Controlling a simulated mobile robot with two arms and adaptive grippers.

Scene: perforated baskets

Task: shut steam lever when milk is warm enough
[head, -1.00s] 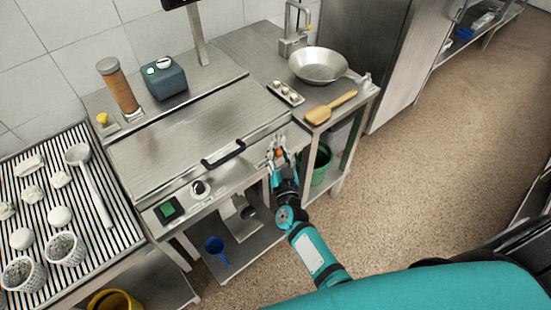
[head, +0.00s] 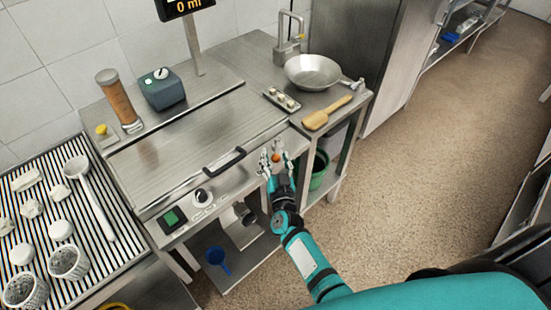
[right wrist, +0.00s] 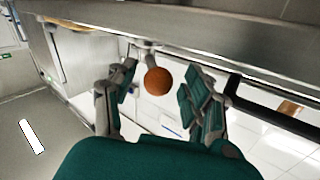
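An orange ball knob (head: 276,157), perhaps the end of the steam lever, sits at the right front of the steel cooking unit (head: 190,145). It also shows in the right wrist view (right wrist: 158,81), on a short pale stem under the steel edge. My right gripper (head: 277,160) is open, with one finger on each side of the knob. In the right wrist view (right wrist: 160,95) gaps show between both fingers and the knob. My left gripper is out of view. I see no milk; the closed lid hides the unit's inside. A display (head: 183,8) reads "0 ml".
A black handle (head: 224,160) lies left of my right gripper on the unit's front. A dial (head: 202,196) and green switch (head: 173,217) are further left. A pan (head: 313,70) and wooden paddle (head: 326,113) rest on the right counter. Floor to the right is clear.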

